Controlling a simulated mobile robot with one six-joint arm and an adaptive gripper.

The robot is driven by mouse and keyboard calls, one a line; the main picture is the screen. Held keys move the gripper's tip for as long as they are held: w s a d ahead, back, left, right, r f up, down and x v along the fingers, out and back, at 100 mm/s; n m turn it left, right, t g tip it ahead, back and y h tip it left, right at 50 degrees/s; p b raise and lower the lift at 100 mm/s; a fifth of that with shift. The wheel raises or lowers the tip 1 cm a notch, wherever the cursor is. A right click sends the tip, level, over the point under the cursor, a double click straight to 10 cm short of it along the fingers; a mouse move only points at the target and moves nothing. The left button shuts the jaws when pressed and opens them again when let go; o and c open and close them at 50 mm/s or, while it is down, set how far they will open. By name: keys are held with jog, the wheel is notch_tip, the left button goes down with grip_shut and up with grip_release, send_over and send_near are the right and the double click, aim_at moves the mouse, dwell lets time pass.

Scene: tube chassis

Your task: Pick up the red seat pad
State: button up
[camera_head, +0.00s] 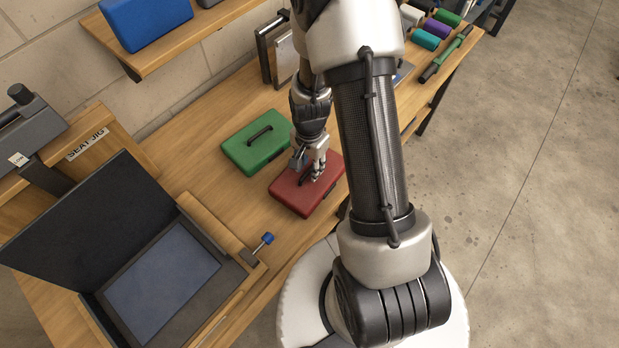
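The red seat pad (296,197) lies flat on the wooden bench, near its front edge. My gripper (317,176) is directly over the pad's upper middle, pointing down. Its fingers are at or just above the pad's top and hide that part, including any handle there. I cannot tell whether the fingers touch the pad or are closed on something.
A green pad (256,142) with a black handle lies just left of the red one. The seat jig (160,280) with a raised dark lid and blue knob stands at lower left. A blue pad (146,22) sits on a shelf. Colored rolls (425,39) lie at the far end.

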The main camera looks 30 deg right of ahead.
jog(key=shift+f, duration=0.6)
jog(key=shift+c, duration=0.3)
grip_shut()
